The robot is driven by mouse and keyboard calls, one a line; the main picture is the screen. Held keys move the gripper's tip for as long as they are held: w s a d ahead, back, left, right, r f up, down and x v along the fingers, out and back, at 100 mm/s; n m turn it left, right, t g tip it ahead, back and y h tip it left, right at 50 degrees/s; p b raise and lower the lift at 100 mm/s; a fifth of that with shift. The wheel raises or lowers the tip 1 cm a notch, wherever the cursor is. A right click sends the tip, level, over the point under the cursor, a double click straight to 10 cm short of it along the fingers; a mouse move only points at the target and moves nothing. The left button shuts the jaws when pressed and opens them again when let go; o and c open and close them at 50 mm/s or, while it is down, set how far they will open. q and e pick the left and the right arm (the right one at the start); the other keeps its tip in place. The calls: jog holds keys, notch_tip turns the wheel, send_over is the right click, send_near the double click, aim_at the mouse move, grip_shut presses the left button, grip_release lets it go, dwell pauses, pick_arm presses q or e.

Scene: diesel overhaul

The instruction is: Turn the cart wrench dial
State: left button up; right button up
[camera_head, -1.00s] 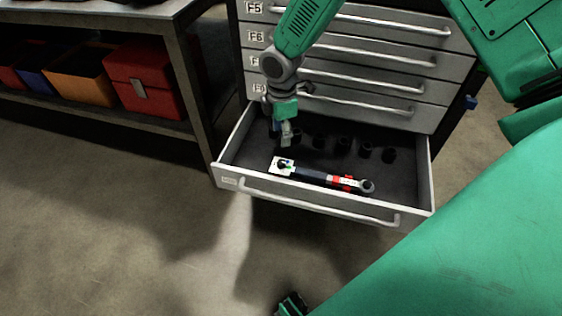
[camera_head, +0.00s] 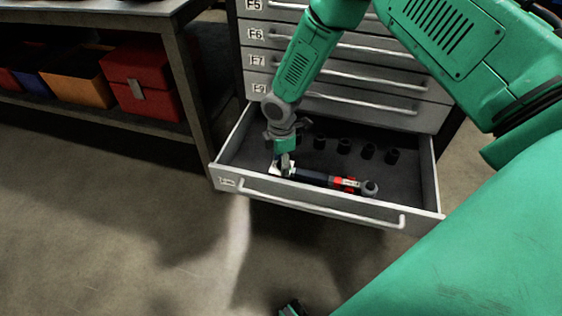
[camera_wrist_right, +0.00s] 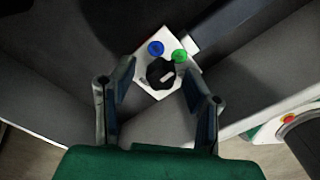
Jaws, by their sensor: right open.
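The wrench (camera_head: 320,179) lies in the open bottom drawer of the cart, with a dark handle, red bands and a round ratchet head at its right end. At its left end is a white dial plate (camera_head: 276,170), mostly covered by my right gripper (camera_head: 283,163) in the head view. In the right wrist view the black dial (camera_wrist_right: 161,74) with a pale mark sits on the white plate beside a blue button (camera_wrist_right: 156,48) and a green button (camera_wrist_right: 180,56). My right gripper's open fingers (camera_wrist_right: 158,100) stand either side of the dial, apart from it. My left gripper is not clearly visible.
The open drawer (camera_head: 310,205) has a front handle and side walls around the wrench. Several dark sockets (camera_head: 344,146) stand behind it. Closed drawers (camera_head: 350,80) rise above. A shelf (camera_head: 110,112) with red and orange boxes stands at left.

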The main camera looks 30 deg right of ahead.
grip_shut()
jog(key=shift+r+m+p, duration=0.1)
jog(key=shift+m+p, duration=0.55)
jog(key=shift+m, duration=0.35)
jog(key=m+p, duration=0.1)
jog(key=m, duration=0.2)
jog(key=shift+p, duration=0.3)
jog(key=m+p, duration=0.1)
jog(key=m, duration=0.2)
jog(key=shift+m, duration=0.4)
jog(key=shift+m+p, duration=0.35)
jog(key=shift+m, duration=1.15)
